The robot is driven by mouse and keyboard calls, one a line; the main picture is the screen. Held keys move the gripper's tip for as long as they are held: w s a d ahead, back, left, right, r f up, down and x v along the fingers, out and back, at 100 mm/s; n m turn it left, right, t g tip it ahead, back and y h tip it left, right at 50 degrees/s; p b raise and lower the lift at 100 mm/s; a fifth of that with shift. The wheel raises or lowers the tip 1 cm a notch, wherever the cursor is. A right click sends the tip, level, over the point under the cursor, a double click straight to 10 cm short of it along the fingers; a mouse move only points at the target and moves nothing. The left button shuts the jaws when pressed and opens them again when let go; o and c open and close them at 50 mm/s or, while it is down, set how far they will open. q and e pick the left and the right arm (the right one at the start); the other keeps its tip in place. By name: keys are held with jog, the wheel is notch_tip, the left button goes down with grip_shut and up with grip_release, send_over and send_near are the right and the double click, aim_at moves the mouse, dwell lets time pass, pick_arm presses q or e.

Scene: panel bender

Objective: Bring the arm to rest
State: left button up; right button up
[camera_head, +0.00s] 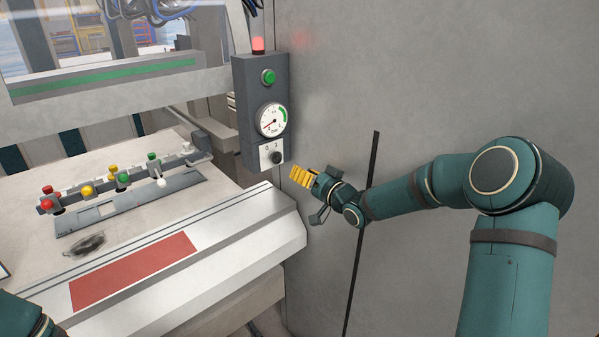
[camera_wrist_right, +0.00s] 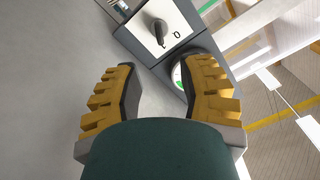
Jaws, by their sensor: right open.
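My right arm reaches in from the right in the head view, and its right gripper (camera_head: 304,190) hangs beside the machine, just right of and below the control box (camera_head: 250,135). In the right wrist view the two yellow-padded fingers of the gripper (camera_wrist_right: 160,88) are spread apart with nothing between them. Beyond them a black rotary switch (camera_wrist_right: 158,32) on a white plate and part of the gauge (camera_wrist_right: 178,78) show. A piece of my left arm shows at the lower left corner of the head view; its gripper is out of frame.
The control box carries a lit red lamp (camera_head: 258,45), a green button (camera_head: 268,77), a round gauge (camera_head: 271,120) and the rotary switch (camera_head: 276,157). The machine bed (camera_head: 180,225) with a red strip (camera_head: 135,270) lies left. A grey wall (camera_head: 430,80) stands behind my right arm.

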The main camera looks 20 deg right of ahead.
jog(key=s+a+f+m+g+h, duration=0.1)
jog(key=s+a+f+g, duration=0.4)
jog(key=f, duration=0.6)
jog(key=s+a+f+g, duration=0.2)
jog(key=s+a+f, duration=0.4)
jog(key=f, duration=0.5)
jog(key=s+a+f+g, duration=0.2)
jog(key=s+f, duration=0.2)
jog(key=s, duration=0.3)
jog(key=s+a+f+n+g, duration=0.1)
jog(key=s+a+f+g, duration=0.1)
jog(key=s, duration=0.5)
jog(key=s+a+f+g+h, duration=0.1)
jog(key=s+f+g, duration=0.3)
jog(key=s, duration=0.4)
jog(key=shift+x, duration=0.95)
jog(key=shift+s+a, duration=0.15)
jog(key=shift+s, duration=0.05)
